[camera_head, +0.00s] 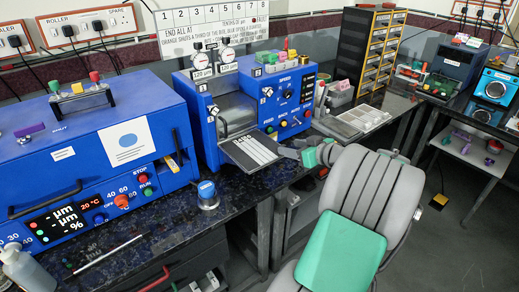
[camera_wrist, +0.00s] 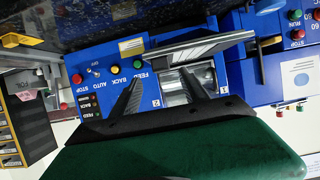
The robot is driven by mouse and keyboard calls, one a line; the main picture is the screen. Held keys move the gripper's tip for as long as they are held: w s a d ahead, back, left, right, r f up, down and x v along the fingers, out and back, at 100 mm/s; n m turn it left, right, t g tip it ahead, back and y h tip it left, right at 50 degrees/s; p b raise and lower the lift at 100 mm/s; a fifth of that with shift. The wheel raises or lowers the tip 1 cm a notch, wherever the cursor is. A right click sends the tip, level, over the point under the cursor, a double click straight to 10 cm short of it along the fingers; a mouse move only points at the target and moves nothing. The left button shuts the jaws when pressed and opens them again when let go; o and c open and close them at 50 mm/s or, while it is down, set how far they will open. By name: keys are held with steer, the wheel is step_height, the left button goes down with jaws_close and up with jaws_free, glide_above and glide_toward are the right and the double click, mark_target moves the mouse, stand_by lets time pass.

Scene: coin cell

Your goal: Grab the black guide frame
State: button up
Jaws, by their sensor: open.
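A black-edged flat panel (camera_head: 237,153) with a white striped face slants out at the front of the blue roller machine. It is the likeliest black guide frame, but I cannot be sure. It also shows edge-on in the wrist view (camera_wrist: 200,46). My gripper (camera_wrist: 158,84) is open, its two dark fingers apart with nothing seen between them. In the wrist view the fingers point toward the panel and the machine's open bay. In the head view my grey and green arm reaches in from the right, close to the panel's right side; the fingertips are not clear there.
The blue roller machine (camera_head: 290,93) has knobs and gauges. A larger blue machine (camera_head: 105,140) stands left, with a small blue-topped pot (camera_head: 207,194) on the dark bench in front. A tray (camera_head: 362,118) and drawer cabinet (camera_head: 375,50) stand right. The floor at lower right is mostly clear.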

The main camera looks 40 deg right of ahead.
steer(key=x, duration=0.4)
steer(key=shift+w+a+f, duration=0.1)
steer(key=shift+a+f, duration=0.1)
steer(key=shift+f, duration=0.1)
steer(key=shift+c, duration=0.3)
jaws_close()
